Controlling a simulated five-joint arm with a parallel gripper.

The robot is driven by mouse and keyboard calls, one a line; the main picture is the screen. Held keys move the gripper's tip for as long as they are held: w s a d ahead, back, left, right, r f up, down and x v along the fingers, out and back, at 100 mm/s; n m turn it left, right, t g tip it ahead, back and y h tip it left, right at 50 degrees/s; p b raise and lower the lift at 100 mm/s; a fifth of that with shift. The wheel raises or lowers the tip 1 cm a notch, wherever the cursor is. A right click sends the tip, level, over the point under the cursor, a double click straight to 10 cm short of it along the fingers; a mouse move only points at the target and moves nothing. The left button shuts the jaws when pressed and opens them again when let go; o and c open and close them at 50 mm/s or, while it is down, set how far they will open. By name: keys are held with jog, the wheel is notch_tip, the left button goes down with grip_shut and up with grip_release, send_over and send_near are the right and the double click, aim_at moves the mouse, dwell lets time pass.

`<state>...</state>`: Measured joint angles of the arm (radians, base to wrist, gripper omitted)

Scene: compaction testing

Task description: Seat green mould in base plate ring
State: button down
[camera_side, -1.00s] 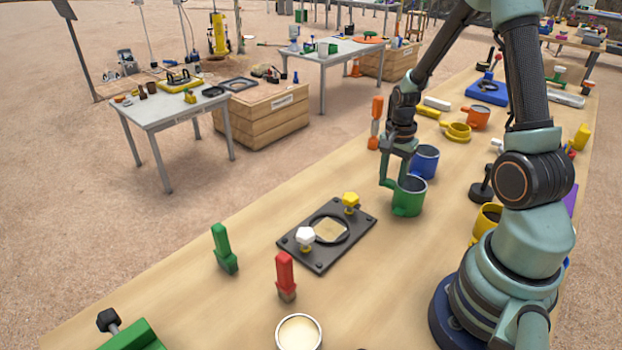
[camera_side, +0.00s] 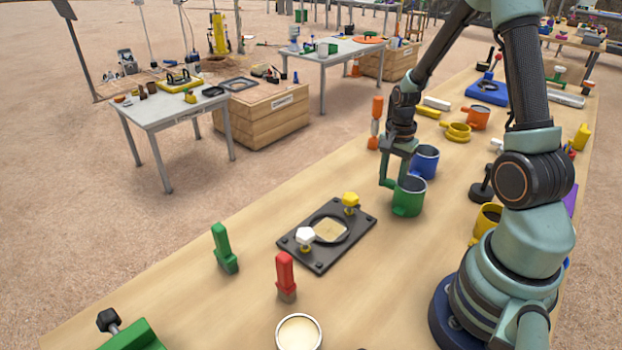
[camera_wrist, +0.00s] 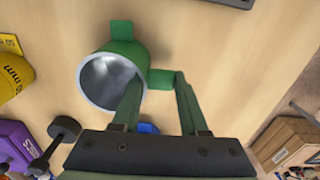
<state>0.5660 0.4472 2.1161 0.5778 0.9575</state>
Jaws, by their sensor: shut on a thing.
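The green mould (camera_side: 408,198) is an open-topped cup with side lugs. It stands upright on the bench, to the right of and apart from the base plate (camera_side: 320,263). The wrist view shows the mould (camera_wrist: 126,52) from above, its inside empty-looking and metallic. My gripper (camera_side: 397,178) is shut on the mould at its rim side; in the wrist view the fingers (camera_wrist: 160,83) straddle its wall and one lug, one finger reaching inside.
A blue mug (camera_side: 425,160) stands close behind the mould. An orange-handled tool (camera_side: 376,122) is left of my gripper. The bench between mould and plate is clear.

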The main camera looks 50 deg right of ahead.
jog(key=shift+r, duration=0.1)
notch_tip(320, 180, up, 20)
dwell(0.5)
jog(key=c, duration=1.2)
grip_release()
grip_shut()
notch_tip(320, 180, up, 7)
jog(key=shift+w+f, duration=0.1)
jog(key=shift+f, duration=0.1)
